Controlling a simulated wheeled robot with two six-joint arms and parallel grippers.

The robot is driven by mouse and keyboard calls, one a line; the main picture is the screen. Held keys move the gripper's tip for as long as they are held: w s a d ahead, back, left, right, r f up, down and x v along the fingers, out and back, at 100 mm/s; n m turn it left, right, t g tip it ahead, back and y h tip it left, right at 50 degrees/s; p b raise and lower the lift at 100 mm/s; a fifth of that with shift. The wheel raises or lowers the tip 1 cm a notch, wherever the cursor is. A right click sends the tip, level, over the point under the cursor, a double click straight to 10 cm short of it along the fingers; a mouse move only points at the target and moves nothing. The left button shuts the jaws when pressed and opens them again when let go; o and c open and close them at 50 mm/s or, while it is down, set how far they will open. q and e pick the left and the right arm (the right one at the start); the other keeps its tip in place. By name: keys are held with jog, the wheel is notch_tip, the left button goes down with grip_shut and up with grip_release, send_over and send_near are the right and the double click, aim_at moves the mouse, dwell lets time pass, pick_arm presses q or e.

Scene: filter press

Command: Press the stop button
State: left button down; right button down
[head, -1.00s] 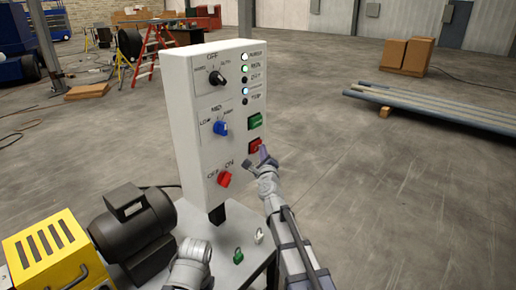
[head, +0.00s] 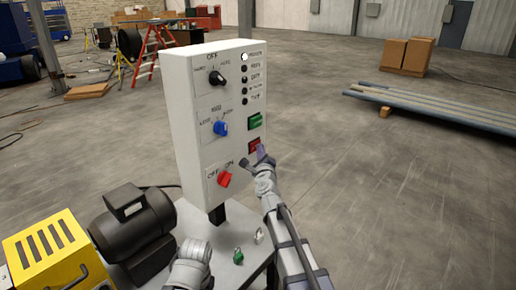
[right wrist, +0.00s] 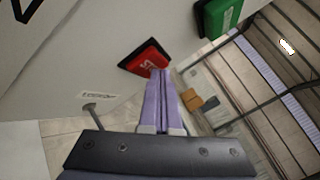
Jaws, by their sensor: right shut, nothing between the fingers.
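The red stop button (head: 253,146) is on the white control panel (head: 205,80), just below the green button (head: 256,121). It also shows in the right wrist view (right wrist: 143,57). My right gripper (head: 261,151) is shut and empty, with its purple fingertips at the stop button's lower right part. In the right wrist view the fingertips (right wrist: 160,72) overlap the button's lower edge; I cannot tell for sure whether they touch it. Only the top lamp (head: 244,57) of the panel's lamp column is lit. A grey link of my left arm shows at the bottom, its gripper out of view.
The panel also has a black knob (head: 217,78), a blue knob (head: 221,128) and a red knob (head: 225,180). A black motor (head: 135,228) and a yellow unit (head: 50,255) stand at left. The floor right of the panel is clear up to the pipes (head: 430,107).

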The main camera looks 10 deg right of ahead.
jog(key=shift+s, duration=0.15)
jog(key=shift+s+d, duration=0.6)
jog(key=shift+s, duration=0.05)
jog(key=shift+s+d, duration=0.8)
jog(key=shift+s, duration=0.2)
jog(key=shift+s+d, duration=0.75)
jog(key=shift+s, duration=0.25)
